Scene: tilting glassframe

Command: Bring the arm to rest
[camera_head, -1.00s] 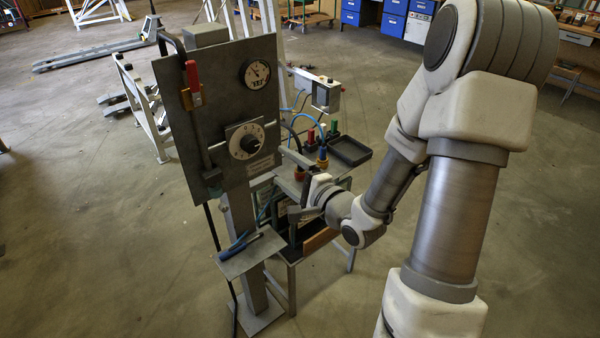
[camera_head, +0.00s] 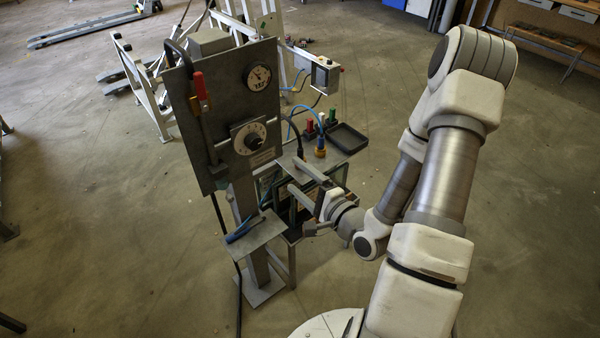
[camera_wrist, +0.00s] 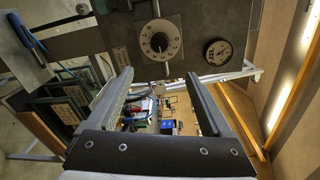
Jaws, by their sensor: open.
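My gripper (camera_head: 303,184) is at the end of my bent arm, low in the middle of the head view. It is just right of the grey panel (camera_head: 213,130) and appears in front of the small table (camera_head: 287,157). In the wrist view, the two fingers of the gripper (camera_wrist: 160,82) stand wide apart with nothing between them. Beyond them are the panel's dial knob (camera_wrist: 160,42) and round gauge (camera_wrist: 218,52). I cannot tell the exact gap between the gripper and the table.
The panel carries a red-handled lever (camera_head: 200,90). A blue-handled tool (camera_head: 240,231) lies on its small shelf (camera_head: 262,232). A black tray (camera_head: 348,139) and coloured plugs (camera_head: 320,140) are on the table. Floor (camera_head: 540,200) to the right is clear.

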